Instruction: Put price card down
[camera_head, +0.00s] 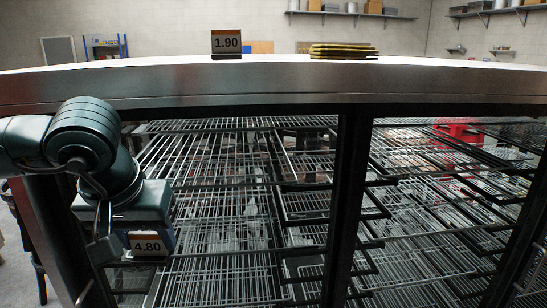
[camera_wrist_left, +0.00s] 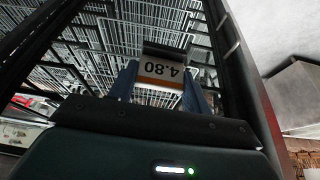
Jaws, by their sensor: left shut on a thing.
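A price card (camera_head: 148,243) reading 4.80, white with an orange band and a dark base, is held by my left gripper (camera_head: 145,246) at the front left of the display cabinet. It also shows upside down between the two fingers in the left wrist view (camera_wrist_left: 161,72). The fingers are shut on its sides. In the head view the card is in front of the wire shelves (camera_head: 215,215), below the counter top; I cannot tell if it touches a shelf. My right gripper is not in view.
Another price card (camera_head: 226,43) reading 1.90 stands on the cabinet's metal top (camera_head: 290,82). A stack of yellow-edged dark cards or trays (camera_head: 343,51) lies to its right. A dark upright post (camera_head: 346,200) divides the cabinet front. A red crate (camera_head: 458,132) is behind the right shelves.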

